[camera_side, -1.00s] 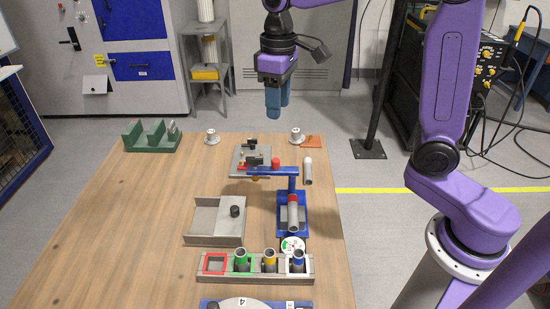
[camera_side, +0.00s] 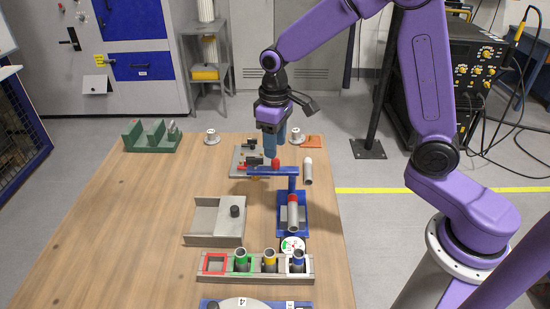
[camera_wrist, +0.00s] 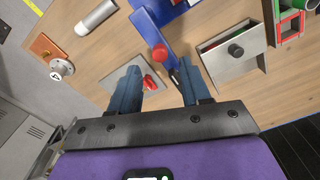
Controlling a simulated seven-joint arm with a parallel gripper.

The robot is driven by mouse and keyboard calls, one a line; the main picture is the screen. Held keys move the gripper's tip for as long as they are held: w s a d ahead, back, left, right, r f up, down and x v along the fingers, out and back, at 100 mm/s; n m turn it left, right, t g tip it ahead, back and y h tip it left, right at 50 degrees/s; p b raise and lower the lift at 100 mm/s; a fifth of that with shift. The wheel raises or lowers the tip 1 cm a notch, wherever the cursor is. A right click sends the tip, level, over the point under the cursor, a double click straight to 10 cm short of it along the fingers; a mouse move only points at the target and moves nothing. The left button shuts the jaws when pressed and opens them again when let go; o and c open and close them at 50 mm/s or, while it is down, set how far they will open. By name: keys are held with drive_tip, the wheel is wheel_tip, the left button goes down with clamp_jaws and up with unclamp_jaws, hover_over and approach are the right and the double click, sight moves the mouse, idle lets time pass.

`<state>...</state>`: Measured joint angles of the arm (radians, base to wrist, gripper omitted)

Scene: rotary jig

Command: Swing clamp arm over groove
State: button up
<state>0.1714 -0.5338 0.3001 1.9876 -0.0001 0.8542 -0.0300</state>
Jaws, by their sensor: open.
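The blue clamp arm (camera_side: 262,170) reaches left from its post (camera_side: 292,183), with a red knob (camera_side: 275,162) standing on it. In the side view it points away from the groove fixture (camera_side: 281,222), a blue base where a grey cylinder (camera_side: 293,213) with a red end lies. My gripper (camera_side: 274,151) is open and points down, just above and behind the knob. In the wrist view the knob (camera_wrist: 159,52) shows between and slightly beyond my fingertips (camera_wrist: 158,70). Contact with the knob cannot be told. The cylinder hides much of the groove.
A grey plate with small fittings (camera_side: 240,160) lies behind and left of the arm. A white-grey cylinder (camera_side: 308,172) is to the right. A grey tray with a black knob (camera_side: 205,215) and a rack of coloured sockets (camera_side: 214,264) stand nearer. The table's left side is mostly clear.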

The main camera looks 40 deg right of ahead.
sight(273, 167)
drive_tip(key=shift+f, duration=2.75)
drive_tip(key=shift+c, duration=0.3)
clamp_jaws()
